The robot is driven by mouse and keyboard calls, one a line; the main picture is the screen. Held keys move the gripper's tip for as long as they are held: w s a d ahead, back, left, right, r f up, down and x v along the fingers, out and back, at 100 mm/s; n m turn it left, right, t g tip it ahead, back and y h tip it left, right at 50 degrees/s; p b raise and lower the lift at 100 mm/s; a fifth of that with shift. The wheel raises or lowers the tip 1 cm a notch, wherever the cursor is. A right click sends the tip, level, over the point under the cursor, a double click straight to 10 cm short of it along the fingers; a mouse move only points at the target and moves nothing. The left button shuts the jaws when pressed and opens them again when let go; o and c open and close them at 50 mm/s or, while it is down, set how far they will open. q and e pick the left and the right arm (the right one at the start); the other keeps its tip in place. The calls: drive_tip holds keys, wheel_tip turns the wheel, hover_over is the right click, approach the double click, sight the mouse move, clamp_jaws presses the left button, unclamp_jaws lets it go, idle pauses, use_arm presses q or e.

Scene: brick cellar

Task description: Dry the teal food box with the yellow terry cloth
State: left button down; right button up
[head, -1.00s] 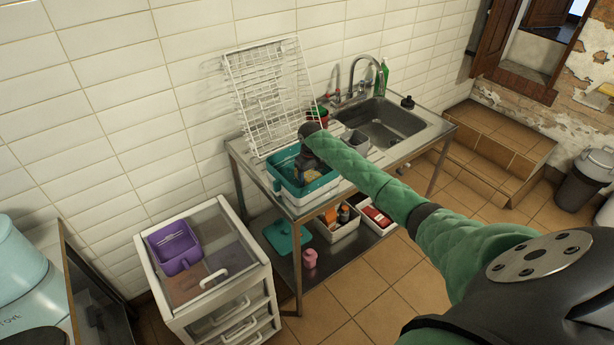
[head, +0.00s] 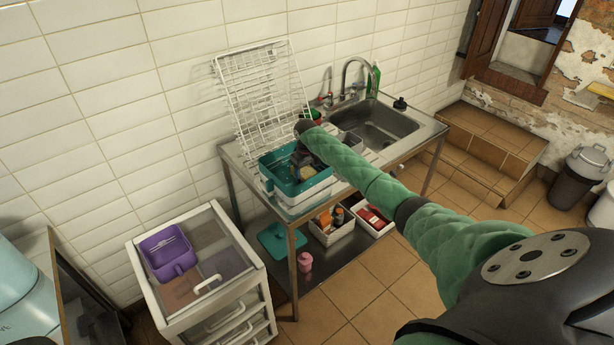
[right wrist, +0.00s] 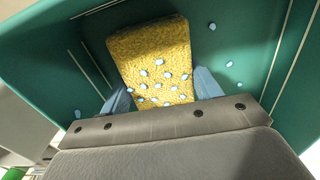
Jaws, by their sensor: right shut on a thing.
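The teal food box (head: 278,178) stands on the left end of the metal sink table, its open top facing up. My right gripper (head: 302,165) reaches down into it. In the right wrist view the gripper (right wrist: 158,95) is shut on the yellow terry cloth (right wrist: 148,48), which lies against the teal inside of the box (right wrist: 230,35). Pale blue drops show on the cloth and a few on the box wall beside it. In the head view only a little of the cloth (head: 308,173) shows past the gripper. My left gripper is not in view.
A white wire rack (head: 262,95) leans on the wall behind the box. The sink (head: 375,125) is to its right. A white drawer unit (head: 205,285) with a purple caddy (head: 168,252) stands at the left. White bins (head: 333,228) sit on the lower shelf.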

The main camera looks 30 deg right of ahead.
drive_tip(key=shift+r+p, duration=0.75)
drive_tip(key=shift+r, duration=2.3)
drive_tip(key=shift+r, duration=0.1)
drive_tip(key=shift+r, duration=1.4)
